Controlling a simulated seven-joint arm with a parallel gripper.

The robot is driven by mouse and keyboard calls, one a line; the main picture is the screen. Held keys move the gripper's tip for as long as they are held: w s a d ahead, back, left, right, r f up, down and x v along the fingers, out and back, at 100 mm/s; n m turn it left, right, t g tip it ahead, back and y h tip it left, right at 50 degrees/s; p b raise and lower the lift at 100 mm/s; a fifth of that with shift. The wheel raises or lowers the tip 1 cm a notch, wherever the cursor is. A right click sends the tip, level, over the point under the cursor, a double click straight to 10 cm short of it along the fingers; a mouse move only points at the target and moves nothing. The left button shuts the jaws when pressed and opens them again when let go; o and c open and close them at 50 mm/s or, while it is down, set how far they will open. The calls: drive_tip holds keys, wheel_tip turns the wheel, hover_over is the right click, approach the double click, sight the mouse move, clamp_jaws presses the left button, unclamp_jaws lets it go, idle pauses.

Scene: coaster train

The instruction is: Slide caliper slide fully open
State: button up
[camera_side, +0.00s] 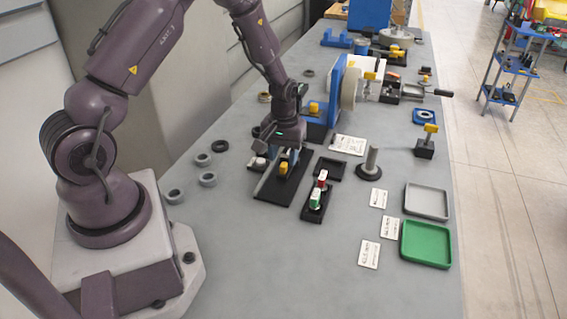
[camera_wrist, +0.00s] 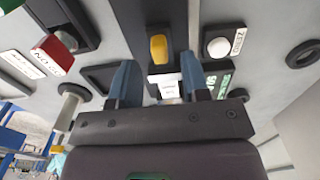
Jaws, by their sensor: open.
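The caliper is a black plate (camera_side: 270,190) with a pale metal rail (camera_side: 264,180) lying on the grey bench. Its slide carries a yellow knob (camera_side: 283,168), which also shows in the wrist view (camera_wrist: 158,48). My gripper (camera_side: 281,156) is low over the far part of the plate, close to the knob. In the wrist view my two blue fingers (camera_wrist: 157,65) are apart, with the knob in line with the gap between them. I cannot tell whether either finger touches it. The gripper hides the far end of the rail in the side view.
Grey rings (camera_side: 207,179) lie left. Grey (camera_side: 427,200) and green trays (camera_side: 425,244) lie right.

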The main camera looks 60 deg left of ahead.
sight(283, 164)
drive_tip(key=shift+f, duration=1.55)
drive_tip(key=shift+c, duration=0.2)
clamp_jaws()
drive_tip(key=shift+s+d, duration=0.9)
drive_tip(key=shift+d, duration=0.05)
drive_tip(key=shift+o, duration=0.2)
unclamp_jaws()
wheel_tip(283, 164, up, 13)
